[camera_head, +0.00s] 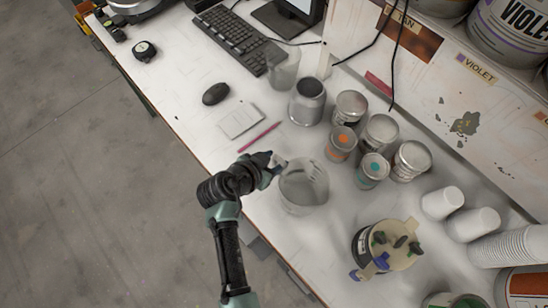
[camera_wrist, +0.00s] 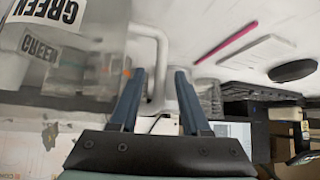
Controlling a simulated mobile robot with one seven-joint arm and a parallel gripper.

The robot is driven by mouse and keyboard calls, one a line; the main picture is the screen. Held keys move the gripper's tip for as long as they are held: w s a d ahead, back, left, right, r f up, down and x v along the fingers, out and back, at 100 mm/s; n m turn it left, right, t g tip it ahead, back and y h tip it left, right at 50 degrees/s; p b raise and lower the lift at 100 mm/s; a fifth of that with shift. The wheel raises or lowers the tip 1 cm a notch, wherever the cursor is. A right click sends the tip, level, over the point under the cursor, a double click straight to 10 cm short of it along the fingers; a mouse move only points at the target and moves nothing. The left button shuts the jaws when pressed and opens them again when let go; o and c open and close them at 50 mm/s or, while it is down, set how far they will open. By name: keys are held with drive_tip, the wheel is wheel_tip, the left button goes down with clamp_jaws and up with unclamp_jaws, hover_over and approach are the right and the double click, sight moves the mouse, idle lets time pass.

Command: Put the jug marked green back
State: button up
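The clear jug (camera_head: 304,188) is at the bench's front edge side in the head view, upright, just right of my gripper (camera_head: 275,167). In the wrist view the jug (camera_wrist: 85,65) fills the upper left, with a white label (camera_wrist: 45,10) reading GREEN. Its pale handle (camera_wrist: 158,65) lies between the two blue fingers of my gripper (camera_wrist: 160,76). The fingers stand apart on either side of the handle, with a small gap at the right finger. Whether the jug rests on the bench or is slightly raised cannot be told.
Another clear jug (camera_head: 283,72) stands near the keyboard (camera_head: 232,40). A grey metal pot (camera_head: 307,102) and several paint tins (camera_head: 380,132) stand behind the jug. A lidded container (camera_head: 390,245) and white cups (camera_head: 442,203) are to the right. A pink pen (camera_head: 259,137) and notepad (camera_head: 241,120) lie left.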

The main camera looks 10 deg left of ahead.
drive_tip(key=shift+r+p, duration=0.25)
drive_tip(key=shift+p, duration=0.05)
drive_tip(key=shift+s+a, duration=0.1)
drive_tip(key=shift+s, duration=0.1)
drive_tip(key=b+v, duration=0.3)
drive_tip(key=v, duration=0.9)
drive_tip(key=w+d+r+n+t+y, duration=0.1)
drive_tip(key=w+r+t, duration=0.3)
drive_tip(key=r, duration=0.7)
drive_tip(key=w+d+r+t+y, duration=0.1)
drive_tip(key=w+r+t+y, duration=0.1)
drive_tip(key=w+r, duration=0.6)
drive_tip(key=w+d+r+n+t+y, duration=0.15)
drive_tip(key=r+t, duration=0.25)
drive_tip(key=r, duration=0.9)
drive_tip(key=s+d+r+n+t, duration=0.1)
drive_tip(key=s+d+r+t, duration=0.2)
drive_tip(key=r, duration=1)
drive_tip(key=s+d+r+n+t+h, duration=0.1)
drive_tip(key=s+d+r+t, duration=0.3)
drive_tip(key=r, duration=0.9)
drive_tip(key=s+t, duration=0.2)
drive_tip(key=s, duration=0.1)
drive_tip(key=shift+s+r, duration=0.4)
